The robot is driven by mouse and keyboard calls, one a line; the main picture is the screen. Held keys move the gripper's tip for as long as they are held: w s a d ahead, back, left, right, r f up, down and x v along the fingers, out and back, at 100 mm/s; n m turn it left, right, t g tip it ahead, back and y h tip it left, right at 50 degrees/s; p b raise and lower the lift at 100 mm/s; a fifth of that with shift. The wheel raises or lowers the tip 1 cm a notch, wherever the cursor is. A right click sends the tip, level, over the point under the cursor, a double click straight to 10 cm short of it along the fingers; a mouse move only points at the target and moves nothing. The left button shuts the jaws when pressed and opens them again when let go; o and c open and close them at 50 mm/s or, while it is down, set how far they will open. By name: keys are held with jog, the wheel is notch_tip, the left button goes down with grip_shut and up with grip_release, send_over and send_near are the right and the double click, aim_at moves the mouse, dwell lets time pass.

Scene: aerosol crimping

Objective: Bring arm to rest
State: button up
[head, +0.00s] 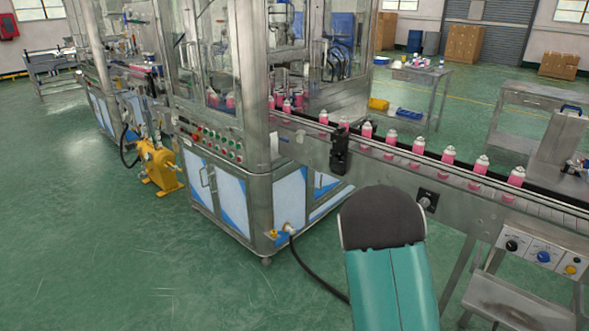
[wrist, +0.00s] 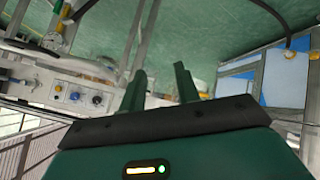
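My arm shows in the head view as a teal link with a dark rounded joint, at the lower right of centre in front of the conveyor. In the wrist view my gripper (wrist: 160,85) has its two dark green fingers apart with nothing between them. The green floor and machine parts show beyond the fingertips. I cannot make out the gripper in the head view.
A conveyor (head: 455,180) carries several pink cans (head: 418,146) from the glazed machine (head: 270,120) to the right. A control panel (head: 541,257) is at lower right. A yellow pump (head: 160,168) stands left. The floor (head: 90,230) at left is clear.

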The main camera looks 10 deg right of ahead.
jog(key=a+r+n+t+y, duration=0.2)
jog(key=a+r+y, duration=0.6)
jog(key=a+r, duration=1.1)
jog(key=s+a+r+n+g, duration=0.2)
jog(key=s+r, duration=1.2)
jog(key=s, duration=0.4)
jog(key=shift+s+r, duration=0.2)
jog(key=shift+s, duration=0.1)
jog(key=shift+d, duration=0.15)
